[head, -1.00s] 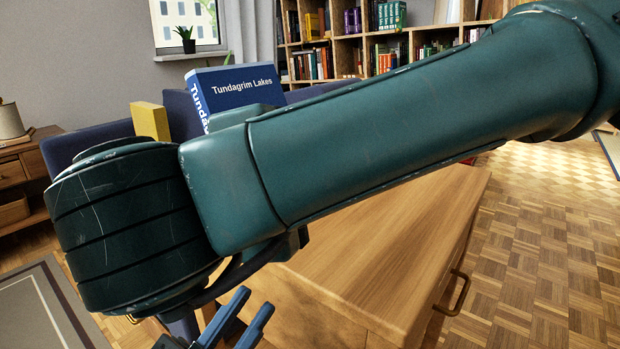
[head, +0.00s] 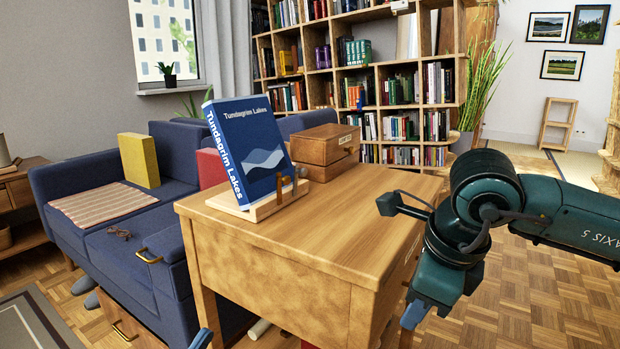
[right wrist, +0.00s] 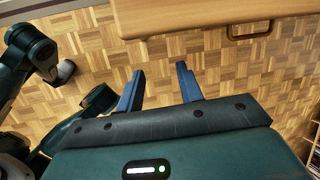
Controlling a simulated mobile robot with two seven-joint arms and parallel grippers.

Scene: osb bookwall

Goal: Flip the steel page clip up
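A blue book titled "Tundagrim Lakes" (head: 255,140) leans upright on a wooden book stand (head: 262,209) on the wooden cabinet. A small upright piece that looks like the page clip (head: 279,187) is at the stand's front ledge, by the book's lower right corner; its exact position is too small to tell. My right gripper (head: 412,315) hangs beside the cabinet's right side, well away from the stand. In the right wrist view its blue fingers (right wrist: 160,70) are apart with nothing between them. Only a blue tip of my left gripper (head: 203,339) shows at the bottom edge.
The wooden cabinet (head: 330,220) has clear top area right of the stand. A wooden box (head: 325,146) stands at its back. A blue sofa (head: 105,235) is at left, bookshelves (head: 390,90) behind. Open floor (head: 520,265) lies to the right.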

